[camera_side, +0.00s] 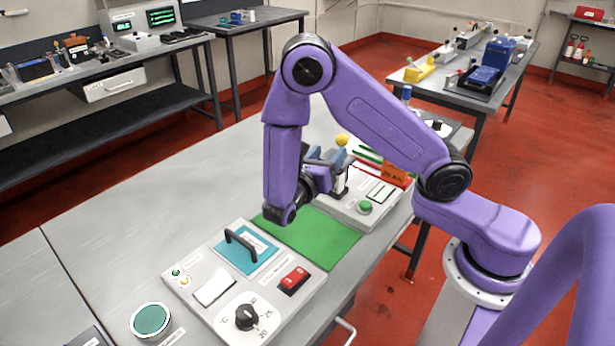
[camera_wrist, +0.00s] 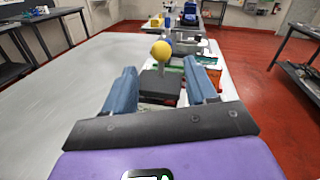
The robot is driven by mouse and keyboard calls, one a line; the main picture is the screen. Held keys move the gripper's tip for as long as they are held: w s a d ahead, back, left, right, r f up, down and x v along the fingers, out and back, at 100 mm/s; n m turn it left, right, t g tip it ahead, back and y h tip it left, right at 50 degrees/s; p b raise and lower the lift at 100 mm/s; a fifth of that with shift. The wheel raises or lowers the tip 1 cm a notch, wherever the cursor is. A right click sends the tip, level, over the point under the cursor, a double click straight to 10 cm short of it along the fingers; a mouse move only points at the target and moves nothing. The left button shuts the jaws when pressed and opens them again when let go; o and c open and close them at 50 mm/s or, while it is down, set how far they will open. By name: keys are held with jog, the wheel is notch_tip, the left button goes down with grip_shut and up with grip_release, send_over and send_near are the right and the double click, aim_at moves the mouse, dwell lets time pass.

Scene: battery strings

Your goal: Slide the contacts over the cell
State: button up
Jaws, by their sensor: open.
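A yellow ball knob (camera_side: 341,140) stands on a short lever at the test fixture (camera_side: 352,208), just beyond my gripper. In the wrist view the yellow knob (camera_wrist: 161,50) is ahead, between and beyond the fingertips. My gripper (camera_side: 322,157) has blue fingers, partly hidden by my arm in the side view. In the wrist view my gripper (camera_wrist: 163,76) is open with its fingers well apart, and it holds nothing that I can see. A dark block (camera_wrist: 160,87) shows between the fingers, below the knob. I cannot clearly make out the contacts or the cell.
A green mat (camera_side: 318,238) lies in front of the fixture. A control panel (camera_side: 215,322) with a black handle (camera_side: 240,243), red switch (camera_side: 294,280) and dial (camera_side: 247,317) stands nearer the camera. The left tabletop is clear.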

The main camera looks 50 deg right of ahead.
jog(key=s+a, duration=0.2)
jog(key=a, duration=0.7)
jog(key=shift+a, duration=0.25)
jog(key=s+d+r+m+g+y, duration=0.1)
jog(key=s+m+y, duration=0.4)
jog(key=s+y, duration=0.4)
jog(key=s+d+r+m+g+y, duration=0.1)
jog(key=s+m+y, duration=0.3)
jog(key=s+y, duration=0.5)
jog(key=shift+s+r+m+g, duration=0.4)
jog(key=shift+s+r+g, duration=0.3)
jog(key=shift+s, duration=0.4)
